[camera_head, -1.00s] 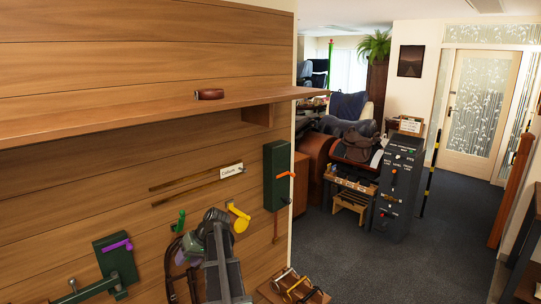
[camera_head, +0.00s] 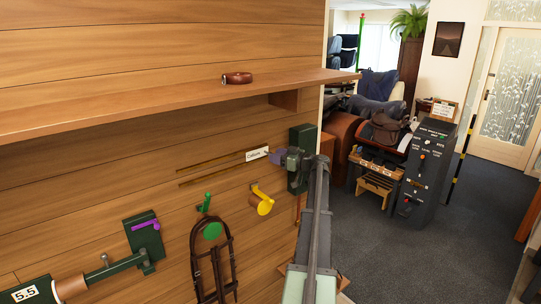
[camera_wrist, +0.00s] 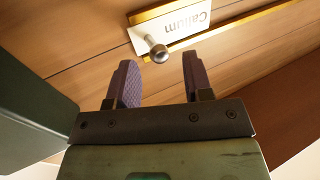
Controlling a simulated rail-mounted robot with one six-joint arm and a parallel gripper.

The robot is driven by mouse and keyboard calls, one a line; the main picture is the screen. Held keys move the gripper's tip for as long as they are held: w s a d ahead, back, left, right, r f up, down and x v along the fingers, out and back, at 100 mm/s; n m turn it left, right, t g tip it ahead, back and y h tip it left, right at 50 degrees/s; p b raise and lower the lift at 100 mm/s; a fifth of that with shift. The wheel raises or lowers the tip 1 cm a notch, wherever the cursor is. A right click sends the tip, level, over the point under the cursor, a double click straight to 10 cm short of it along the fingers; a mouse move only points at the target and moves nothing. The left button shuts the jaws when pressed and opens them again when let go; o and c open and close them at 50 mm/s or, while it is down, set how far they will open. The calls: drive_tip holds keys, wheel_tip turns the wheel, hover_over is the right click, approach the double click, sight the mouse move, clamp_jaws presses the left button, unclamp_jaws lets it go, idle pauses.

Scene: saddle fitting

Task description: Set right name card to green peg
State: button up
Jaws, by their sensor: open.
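The white name card (camera_head: 257,153) reading "Callum" sits at the right end of the upper slot on the wood wall. In the wrist view the card (camera_wrist: 172,22) appears upside down, with a round metal knob (camera_wrist: 157,54) in front of it. My gripper (camera_head: 278,157) is just right of the card. In the wrist view my gripper (camera_wrist: 158,72) is open, its two purple pads apart, with the knob between and just beyond the fingertips. The green peg (camera_head: 205,202) is on the wall below and left of the card, with a dark bridle (camera_head: 214,265) around its round green end.
A yellow peg (camera_head: 261,200) sticks out below the card, right of the green one. A wooden shelf (camera_head: 150,101) juts out above.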

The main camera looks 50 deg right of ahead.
sight(268, 153)
drive_tip(key=w, duration=0.3)
drive_tip(key=shift+w+a, duration=0.2)
drive_tip(key=shift+w, duration=0.1)
drive_tip(key=shift+c, duration=0.4)
clamp_jaws()
drive_tip(key=shift+s, duration=0.1)
